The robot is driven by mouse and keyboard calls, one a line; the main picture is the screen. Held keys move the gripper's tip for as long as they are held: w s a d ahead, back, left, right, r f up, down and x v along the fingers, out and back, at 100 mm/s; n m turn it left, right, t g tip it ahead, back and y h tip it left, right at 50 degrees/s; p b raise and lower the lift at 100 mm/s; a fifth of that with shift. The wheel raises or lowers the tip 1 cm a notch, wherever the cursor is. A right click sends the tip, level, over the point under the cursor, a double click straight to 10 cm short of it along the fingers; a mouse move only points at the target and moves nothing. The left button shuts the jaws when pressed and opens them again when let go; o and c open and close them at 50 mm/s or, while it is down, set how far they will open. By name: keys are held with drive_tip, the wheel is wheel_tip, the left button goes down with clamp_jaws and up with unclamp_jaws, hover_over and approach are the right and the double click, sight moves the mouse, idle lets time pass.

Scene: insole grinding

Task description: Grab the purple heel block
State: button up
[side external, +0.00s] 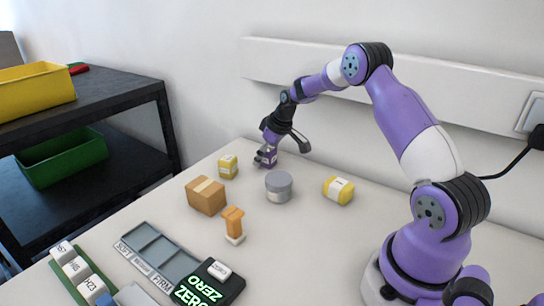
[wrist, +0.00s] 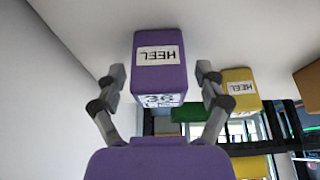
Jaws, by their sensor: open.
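The purple heel block (wrist: 159,72) stands between the two fingers of my gripper (wrist: 160,80) in the wrist view. It carries a white HEEL label and a second label with a number on its lower face. A gap shows on each side between the fingers and the block. In the side view the purple block (side external: 268,158) is on the table at the far end, partly hidden by my gripper (side external: 268,153), which is open around it.
A yellow block (side external: 228,166) stands just left of the purple one; it also shows in the wrist view (wrist: 238,90). A cardboard box (side external: 206,195), a grey cylinder (side external: 279,186) and another yellow block (side external: 338,190) stand nearer. The wall is close behind.

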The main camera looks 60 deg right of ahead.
drive_tip(key=c, duration=1.3)
